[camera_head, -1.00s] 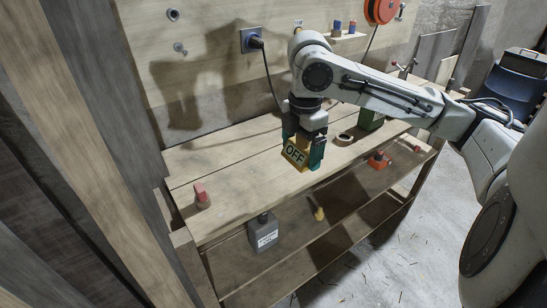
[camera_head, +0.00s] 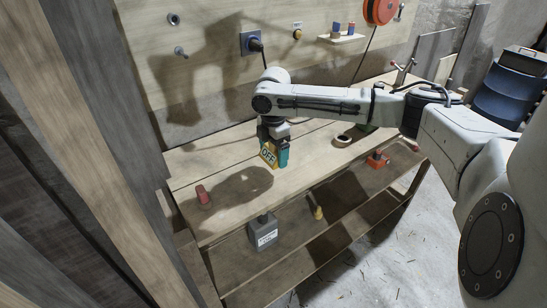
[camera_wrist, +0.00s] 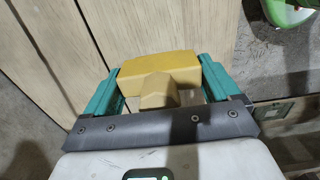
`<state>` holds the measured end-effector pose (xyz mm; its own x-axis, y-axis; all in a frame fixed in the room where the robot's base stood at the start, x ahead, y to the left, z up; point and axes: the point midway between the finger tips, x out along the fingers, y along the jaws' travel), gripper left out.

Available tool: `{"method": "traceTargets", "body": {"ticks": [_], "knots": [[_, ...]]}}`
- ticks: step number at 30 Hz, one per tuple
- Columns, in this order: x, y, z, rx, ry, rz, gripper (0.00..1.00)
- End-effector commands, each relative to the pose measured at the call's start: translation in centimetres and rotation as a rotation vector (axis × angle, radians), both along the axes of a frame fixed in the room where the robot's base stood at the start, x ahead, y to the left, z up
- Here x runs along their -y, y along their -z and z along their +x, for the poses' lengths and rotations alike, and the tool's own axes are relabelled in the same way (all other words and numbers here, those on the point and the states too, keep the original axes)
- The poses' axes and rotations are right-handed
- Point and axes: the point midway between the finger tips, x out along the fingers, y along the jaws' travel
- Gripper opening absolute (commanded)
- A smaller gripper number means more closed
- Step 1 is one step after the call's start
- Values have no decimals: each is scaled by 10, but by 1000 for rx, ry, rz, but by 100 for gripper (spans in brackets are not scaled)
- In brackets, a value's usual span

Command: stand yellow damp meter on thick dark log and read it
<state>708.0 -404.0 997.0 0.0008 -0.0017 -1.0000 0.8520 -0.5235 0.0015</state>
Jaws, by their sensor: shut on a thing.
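In the wrist view the teal fingers of my gripper (camera_wrist: 158,88) grip both sides of the yellow meter (camera_wrist: 160,65). I cannot make out a thick dark log for certain in either view.
The bench (camera_head: 225,165) carries a red-topped piece (camera_head: 203,197) and a tape roll (camera_head: 343,140). A grey labelled container (camera_head: 263,232) and an orange item (camera_head: 377,160) are on the shelf below. Timber posts (camera_head: 80,110) stand at left; a blue drum (camera_head: 510,90) stands right.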

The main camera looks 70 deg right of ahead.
Motion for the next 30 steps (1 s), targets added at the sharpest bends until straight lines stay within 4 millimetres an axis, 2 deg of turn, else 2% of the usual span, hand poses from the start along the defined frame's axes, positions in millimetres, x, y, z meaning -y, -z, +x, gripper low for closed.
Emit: {"method": "traceTargets", "body": {"ticks": [6, 18, 19, 22, 30], "knots": [[-1, 25, -1, -3, 1, 2, 49], [-1, 32, -1, -1, 1, 2, 49], [-1, 32, -1, -1, 1, 2, 91], [-1, 31, -1, -2, 1, 1, 100], [-1, 29, -1, -2, 1, 1, 100]]}}
